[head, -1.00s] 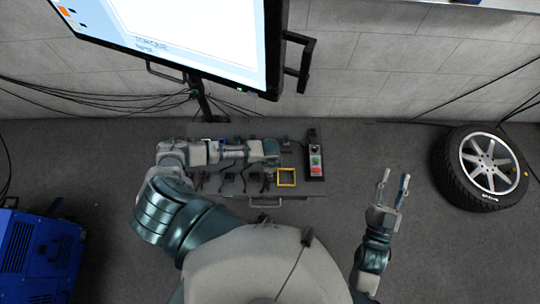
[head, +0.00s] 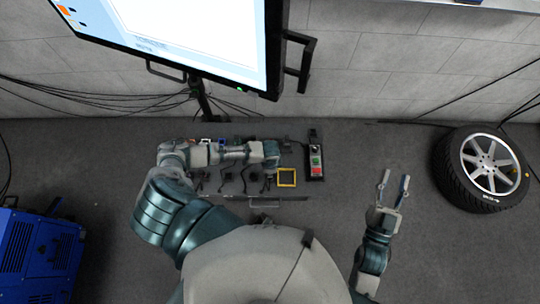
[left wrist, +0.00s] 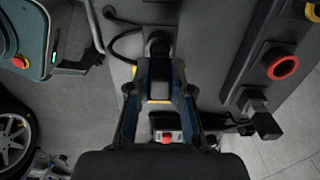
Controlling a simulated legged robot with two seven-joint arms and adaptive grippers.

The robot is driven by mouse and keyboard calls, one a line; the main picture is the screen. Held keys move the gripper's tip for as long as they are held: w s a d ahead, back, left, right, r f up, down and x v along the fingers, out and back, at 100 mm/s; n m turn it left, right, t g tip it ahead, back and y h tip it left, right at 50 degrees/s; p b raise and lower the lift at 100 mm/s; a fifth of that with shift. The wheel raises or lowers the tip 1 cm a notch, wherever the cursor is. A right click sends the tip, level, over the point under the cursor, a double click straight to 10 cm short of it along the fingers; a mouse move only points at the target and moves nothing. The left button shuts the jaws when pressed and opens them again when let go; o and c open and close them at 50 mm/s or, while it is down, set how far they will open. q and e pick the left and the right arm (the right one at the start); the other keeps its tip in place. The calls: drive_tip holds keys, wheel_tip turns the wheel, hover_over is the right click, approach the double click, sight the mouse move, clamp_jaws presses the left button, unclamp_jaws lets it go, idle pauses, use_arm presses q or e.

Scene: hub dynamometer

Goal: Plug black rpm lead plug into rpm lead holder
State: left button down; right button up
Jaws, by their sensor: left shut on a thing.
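In the left wrist view my left gripper (left wrist: 158,92) is shut on a black plug-like block (left wrist: 159,72), with a finger on each side of it. A yellow band shows at its lower end; I cannot tell whether this block is the rpm lead plug. A round dark part with a black cable lies just beyond it. I cannot single out the rpm lead holder. My right gripper (head: 393,186) is open and empty, right of the bench.
The bench (head: 240,193) carries several black leads, a yellow square frame (head: 286,185) and a button box (head: 315,155). A wheel (head: 488,164), screen (head: 190,35) and blue machine (head: 38,255) surround the bench.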

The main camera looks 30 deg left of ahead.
use_arm(q)
drive_tip(key=shift+f+b, duration=0.35)
drive_tip(key=shift+f, duration=0.7)
drive_tip(key=c, duration=1)
unclamp_jaws()
drive_tip(key=shift+r, duration=0.1)
wheel_tip(320, 180, up, 12)
drive_tip(key=shift+f, duration=0.1)
